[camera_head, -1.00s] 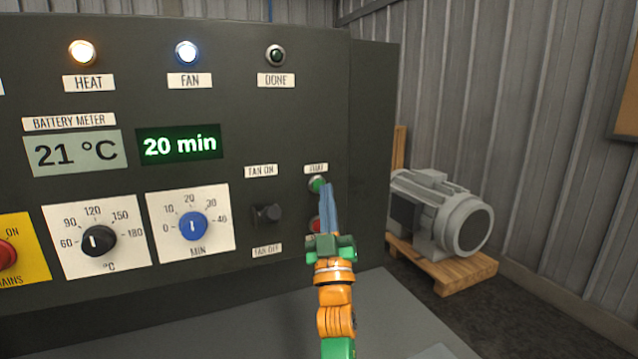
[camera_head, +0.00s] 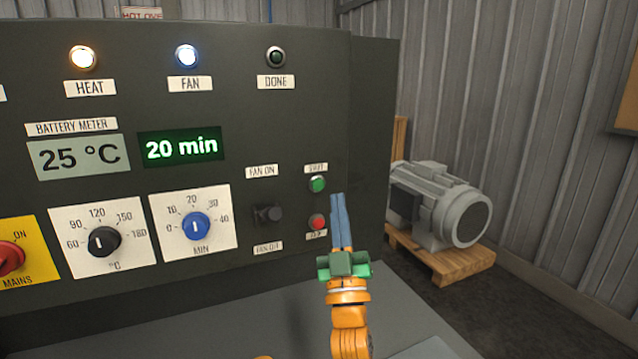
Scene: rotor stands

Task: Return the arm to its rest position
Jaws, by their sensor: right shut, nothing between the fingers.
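My right gripper (camera_head: 338,198) is shut and empty, its blue fingers together and pointing up, with the orange arm below it. It stands in front of the dark control panel (camera_head: 290,110), just right of and below the green start button (camera_head: 317,184). The red button (camera_head: 317,222) is left of the fingers and in full view. The fingers look apart from both buttons. A small orange piece shows at the bottom edge, too little to tell what it is. My left gripper is out of view.
The HEAT lamp (camera_head: 83,57) and FAN lamp (camera_head: 187,55) are lit; the DONE lamp (camera_head: 275,56) is dark. The displays read 25 °C (camera_head: 78,156) and 20 min (camera_head: 181,147). A grey motor (camera_head: 440,205) sits on a wooden pallet (camera_head: 455,262) at right. A grey surface (camera_head: 255,325) lies below the panel.

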